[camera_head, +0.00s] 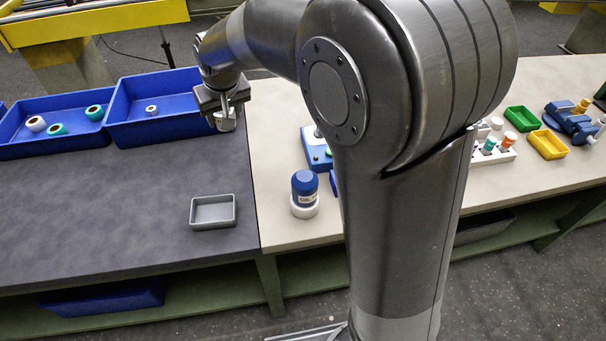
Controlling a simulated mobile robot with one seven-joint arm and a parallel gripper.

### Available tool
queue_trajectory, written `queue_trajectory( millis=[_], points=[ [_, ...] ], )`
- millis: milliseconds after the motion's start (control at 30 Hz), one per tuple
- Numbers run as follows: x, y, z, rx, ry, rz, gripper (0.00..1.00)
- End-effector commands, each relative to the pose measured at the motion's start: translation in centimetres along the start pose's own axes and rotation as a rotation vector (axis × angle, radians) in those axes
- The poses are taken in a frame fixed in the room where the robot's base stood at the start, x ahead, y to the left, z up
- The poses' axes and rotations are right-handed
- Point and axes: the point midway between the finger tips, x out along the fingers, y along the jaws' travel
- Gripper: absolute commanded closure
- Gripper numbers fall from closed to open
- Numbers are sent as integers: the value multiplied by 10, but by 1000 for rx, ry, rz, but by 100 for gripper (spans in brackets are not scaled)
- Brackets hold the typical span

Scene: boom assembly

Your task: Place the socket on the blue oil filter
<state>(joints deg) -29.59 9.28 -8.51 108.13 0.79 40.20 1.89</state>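The blue oil filter (305,184) stands upright in a white round holder (304,208) on the light table, left of my large arm link. My gripper (224,112) is at the back, left of the filter and by the right end of the right-hand blue bin. A small pale grey cylinder, which looks like the socket (226,123), is at my fingertips, and my gripper appears shut on it. The fingers are small in the picture and partly hidden.
Two blue bins (168,133) at the back left hold several white and teal rings. An empty grey tray (213,225) lies on the dark mat. Green (521,118) and yellow (547,144) trays stand at right. My arm hides the middle of the light table.

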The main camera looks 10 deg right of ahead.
Motion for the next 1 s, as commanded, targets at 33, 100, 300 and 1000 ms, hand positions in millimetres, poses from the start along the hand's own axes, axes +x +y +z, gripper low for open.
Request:
queue_trajectory(
  millis=[33,100,300,1000],
  points=[
    [-14,24,10,28,4,10,81],
    [-28,51,25,59,5,23,81],
    [-67,117,79,144,5,59,81],
    [-120,192,218,305,-1,129,81]
  ],
)
